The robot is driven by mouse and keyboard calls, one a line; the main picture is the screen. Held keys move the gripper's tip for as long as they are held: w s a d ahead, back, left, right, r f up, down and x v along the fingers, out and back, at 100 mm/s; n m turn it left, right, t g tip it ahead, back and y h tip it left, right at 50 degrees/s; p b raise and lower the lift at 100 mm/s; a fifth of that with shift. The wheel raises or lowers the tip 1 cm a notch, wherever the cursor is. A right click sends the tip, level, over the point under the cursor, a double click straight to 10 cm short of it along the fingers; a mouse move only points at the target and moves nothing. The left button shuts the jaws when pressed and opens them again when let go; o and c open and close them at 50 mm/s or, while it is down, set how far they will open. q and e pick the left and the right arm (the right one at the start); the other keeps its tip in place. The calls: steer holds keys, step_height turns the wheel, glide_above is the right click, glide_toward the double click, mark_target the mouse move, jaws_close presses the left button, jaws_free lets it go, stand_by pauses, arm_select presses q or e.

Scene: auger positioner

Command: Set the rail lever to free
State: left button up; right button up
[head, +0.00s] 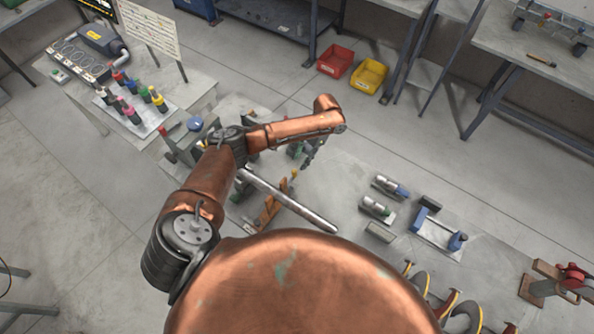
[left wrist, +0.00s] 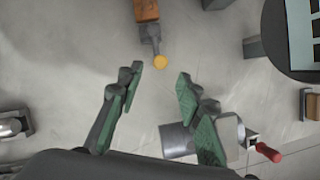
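A small lever with a yellow knob (left wrist: 160,62) shows in the left wrist view. It joins a short grey metal piece below an orange-brown block (left wrist: 146,10). I take it for the rail lever; its setting cannot be read. In the head view a yellow knob (head: 294,174) shows near an orange-brown part (head: 271,205) beside a long metal rod (head: 290,201). My left gripper (left wrist: 156,88) is open, its green pads apart with nothing between them. The knob lies just beyond the fingertips, near the middle of the gap. In the head view the left gripper (head: 308,155) is small and partly hidden by my arm. My right gripper is out of view.
A grey metal part (left wrist: 205,138) and a red handle (left wrist: 268,153) lie beside the right finger in the wrist view. In the head view, cylindrical parts (head: 377,208) and a blue-grey fixture (head: 440,231) stand to the right. Red (head: 335,61) and yellow (head: 369,76) bins sit behind.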

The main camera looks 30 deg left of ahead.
mark_target(295, 171)
arm_select(q)
steer(key=shift+p+x, duration=0.3)
steer(key=shift+x, duration=3.6)
jaws_close()
